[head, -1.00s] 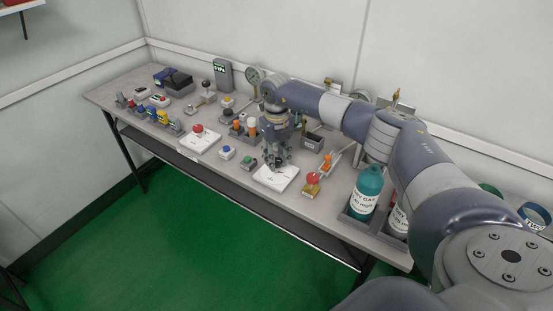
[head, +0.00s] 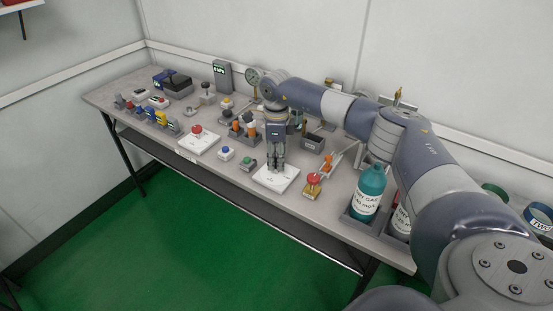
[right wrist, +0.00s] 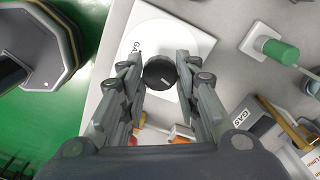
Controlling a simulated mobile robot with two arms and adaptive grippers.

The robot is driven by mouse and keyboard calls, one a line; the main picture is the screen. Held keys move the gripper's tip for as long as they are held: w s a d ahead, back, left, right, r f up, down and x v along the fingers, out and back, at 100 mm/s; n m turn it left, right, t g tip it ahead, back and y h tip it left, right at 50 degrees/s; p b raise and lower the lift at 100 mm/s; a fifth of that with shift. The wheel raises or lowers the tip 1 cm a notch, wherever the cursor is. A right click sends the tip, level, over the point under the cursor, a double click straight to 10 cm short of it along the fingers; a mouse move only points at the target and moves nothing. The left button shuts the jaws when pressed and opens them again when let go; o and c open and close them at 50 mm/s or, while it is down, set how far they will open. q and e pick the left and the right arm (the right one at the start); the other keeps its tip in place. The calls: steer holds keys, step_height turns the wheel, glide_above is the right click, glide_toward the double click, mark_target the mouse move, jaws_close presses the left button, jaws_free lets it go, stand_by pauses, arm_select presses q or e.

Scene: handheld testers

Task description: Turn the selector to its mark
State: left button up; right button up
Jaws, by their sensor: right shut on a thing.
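The selector is a round black knob (right wrist: 160,74) with a light pointer line, on a white plate (right wrist: 192,35) with partly hidden lettering. In the head view the plate (head: 286,181) lies near the table's front edge, and the gripper hides the knob. My right gripper (head: 276,167) points down over the plate. In the right wrist view, its fingers (right wrist: 160,79) are shut on the knob, one on each side. I cannot make out the mark on the plate. My left gripper is not in view.
A teal gas bottle (head: 368,190) stands in a tray at the right. Several other testers crowd the table (head: 196,172) at left.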

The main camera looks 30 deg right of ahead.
mark_target(276, 161)
steer(key=shift+n, duration=1.6)
steer(key=o, duration=1.1)
step_height(276, 161, up, 12)
steer(key=shift+r, duration=0.1)
